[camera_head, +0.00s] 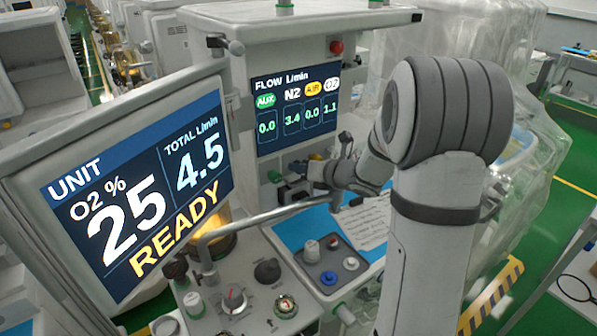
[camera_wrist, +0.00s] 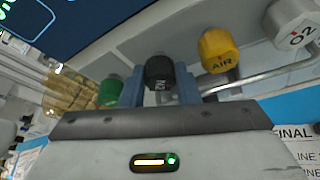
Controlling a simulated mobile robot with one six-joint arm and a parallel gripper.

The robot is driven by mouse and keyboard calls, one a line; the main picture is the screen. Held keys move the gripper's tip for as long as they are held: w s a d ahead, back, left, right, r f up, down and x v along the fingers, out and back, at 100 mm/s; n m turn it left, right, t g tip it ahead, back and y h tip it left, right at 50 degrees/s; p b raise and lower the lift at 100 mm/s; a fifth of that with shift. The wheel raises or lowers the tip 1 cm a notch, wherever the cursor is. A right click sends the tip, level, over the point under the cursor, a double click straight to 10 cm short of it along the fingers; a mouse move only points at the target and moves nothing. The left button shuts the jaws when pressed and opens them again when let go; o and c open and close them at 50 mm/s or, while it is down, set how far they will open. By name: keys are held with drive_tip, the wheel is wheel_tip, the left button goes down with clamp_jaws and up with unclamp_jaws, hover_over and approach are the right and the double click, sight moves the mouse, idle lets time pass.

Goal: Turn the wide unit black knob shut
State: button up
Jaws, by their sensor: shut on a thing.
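The black knob (camera_wrist: 159,72), with a white N2-like mark, sits under the display on the wide unit's front in the wrist view. The two blue fingers of my gripper (camera_wrist: 162,86) stand on either side of it and are shut on it. In the head view, my gripper (camera_head: 302,186) is at the knob row below the flow display (camera_head: 296,105), and my arm's end hides most of the black knob. The flow display reads AUX 0.0, N2 3.4, AIR 0.0, O2 1.1.
A green knob (camera_wrist: 110,90) is close left of my fingers, and a yellow AIR knob (camera_wrist: 217,50) and a white O2 knob (camera_wrist: 290,20) are to the right. The tilted unit screen (camera_head: 140,190) reads O2 25, total 4.5, READY. A grey rail (camera_head: 262,216) runs below my gripper.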

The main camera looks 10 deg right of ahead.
drive_tip(key=shift+s+f+m, duration=0.1)
drive_tip(key=shift+f+m, duration=0.15)
drive_tip(key=shift+m, duration=0.05)
idle(0.4)
drive_tip(key=o, duration=1)
drive_tip(key=shift+r, duration=0.15)
drive_tip(key=shift+r, duration=0.1)
